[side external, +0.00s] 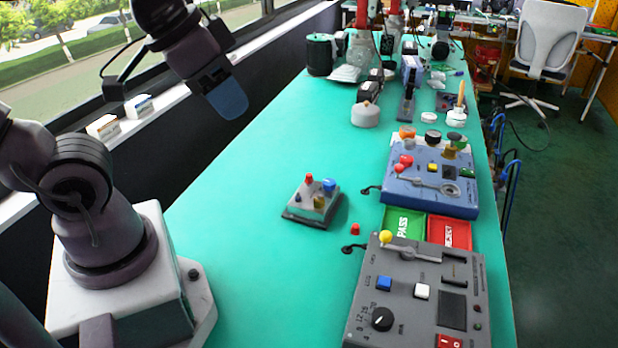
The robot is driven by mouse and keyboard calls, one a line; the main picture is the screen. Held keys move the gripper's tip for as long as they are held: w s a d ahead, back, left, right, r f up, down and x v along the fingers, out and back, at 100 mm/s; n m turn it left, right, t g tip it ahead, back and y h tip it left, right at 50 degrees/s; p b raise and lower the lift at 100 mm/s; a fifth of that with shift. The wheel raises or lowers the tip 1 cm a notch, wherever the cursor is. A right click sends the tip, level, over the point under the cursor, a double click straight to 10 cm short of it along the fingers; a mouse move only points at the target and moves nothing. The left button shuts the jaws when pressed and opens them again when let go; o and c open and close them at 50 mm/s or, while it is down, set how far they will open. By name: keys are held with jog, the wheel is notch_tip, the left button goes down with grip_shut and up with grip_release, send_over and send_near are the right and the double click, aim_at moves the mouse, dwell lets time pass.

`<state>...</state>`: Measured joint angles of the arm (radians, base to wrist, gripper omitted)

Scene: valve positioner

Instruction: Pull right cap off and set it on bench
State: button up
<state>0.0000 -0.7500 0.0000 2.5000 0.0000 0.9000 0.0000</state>
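The valve positioner (325,215), a small grey block on a dark base, sits on the green bench (240,200). On it are a red cap (309,179), a blue knob (329,184), a yellowish part (320,202) and a small dark blue part (298,197). A separate small red cap (355,229) lies on the bench just right of the block. My gripper (228,100) is raised high at the upper left, well apart from the block. Its blue end is seen edge-on, so its opening is hidden. Nothing visibly hangs from it.
Right of the block stand a grey control box (410,320) with a yellow-knobbed lever, a green PASS tray (402,212), a red REJECT tray (467,232) and a blue control box (440,200). Tools and jars clutter the far end. The bench left of the block is clear.

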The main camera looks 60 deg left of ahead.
jog(key=shift+c, duration=0.9)
jog(key=n+g+y, duration=0.4)
jog(key=n, duration=0.8)
send_near(309, 175)
jog(key=shift+n, duration=0.3)
jog(key=x, duration=0.9)
jog(key=shift+f, duration=0.15)
